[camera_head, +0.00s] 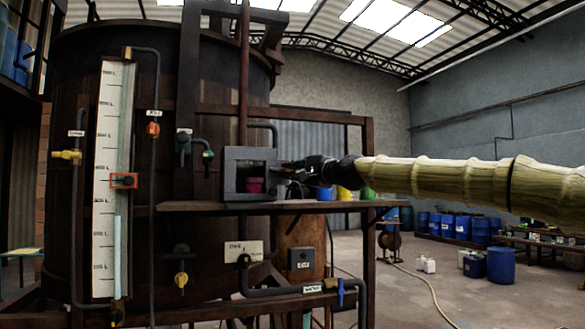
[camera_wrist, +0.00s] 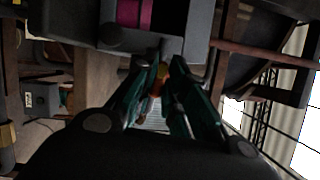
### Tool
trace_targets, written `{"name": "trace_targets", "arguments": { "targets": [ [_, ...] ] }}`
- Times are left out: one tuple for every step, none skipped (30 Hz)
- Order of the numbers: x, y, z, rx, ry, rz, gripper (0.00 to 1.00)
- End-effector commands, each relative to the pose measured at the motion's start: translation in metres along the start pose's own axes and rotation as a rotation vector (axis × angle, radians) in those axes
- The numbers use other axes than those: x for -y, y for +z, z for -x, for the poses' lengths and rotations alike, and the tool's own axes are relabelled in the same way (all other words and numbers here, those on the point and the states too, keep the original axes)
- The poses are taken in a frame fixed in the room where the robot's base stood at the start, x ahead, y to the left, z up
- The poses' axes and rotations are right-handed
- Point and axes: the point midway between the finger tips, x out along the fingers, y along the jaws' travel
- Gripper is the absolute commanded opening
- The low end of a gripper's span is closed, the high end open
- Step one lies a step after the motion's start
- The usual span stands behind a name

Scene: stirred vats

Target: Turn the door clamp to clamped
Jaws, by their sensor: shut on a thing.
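A grey box (camera_head: 232,153) stands on the dark shelf in front of the large vat, with a pink vessel (camera_head: 255,185) inside its opening. In the wrist view the box (camera_wrist: 180,48) and the pink vessel (camera_wrist: 132,14) show at the top. My gripper (camera_head: 287,168) reaches in from the right to the right side of the box. In the wrist view my gripper's dark green fingers (camera_wrist: 163,72) come together just beside the box edge, shut on a small part taken as the door clamp. The fingers mostly hide the clamp, so its turn angle cannot be told.
The shelf (camera_head: 330,205) runs under my arm, with a rusty post (camera_head: 370,240) at its right end. Yellow (camera_head: 344,193) and green containers show behind my gripper. A level gauge (camera_head: 110,180) and pipes with valves are at left.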

Motion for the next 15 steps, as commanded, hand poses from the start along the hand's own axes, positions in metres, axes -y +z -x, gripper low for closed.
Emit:
{"name": "trace_targets", "arguments": {
  "targets": [
    [0.0027,-0.0007,0.0002,-0.002,0.010,0.024,0.00],
    [0.0028,-0.0007,0.0002,-0.002,0.015,0.039,0.00],
    [0.0026,-0.0007,0.0002,-0.002,0.022,0.056,0.00],
    [0.0023,-0.0008,0.0001,-0.002,0.028,0.069,0.00],
    [0.0018,-0.0008,0.0000,-0.002,0.033,0.080,0.00],
    [0.0013,-0.0010,0.0000,-0.002,0.039,0.093,0.00],
    [0.0012,-0.0010,0.0000,-0.002,0.042,0.102,0.00],
    [0.0011,-0.0009,-0.0001,-0.002,0.045,0.110,0.00],
    [0.0010,-0.0008,-0.0001,-0.002,0.049,0.118,0.00],
    [0.0011,-0.0007,-0.0001,-0.002,0.051,0.124,0.00],
    [0.0010,-0.0006,-0.0001,-0.002,0.052,0.128,0.00],
    [0.0010,-0.0006,0.0000,-0.002,0.054,0.134,0.00],
    [0.0009,-0.0006,0.0000,-0.002,0.056,0.137,0.00],
    [0.0008,-0.0006,0.0000,-0.002,0.057,0.140,0.00],
    [0.0007,-0.0007,0.0000,-0.002,0.058,0.142,0.00]
  ]
}}
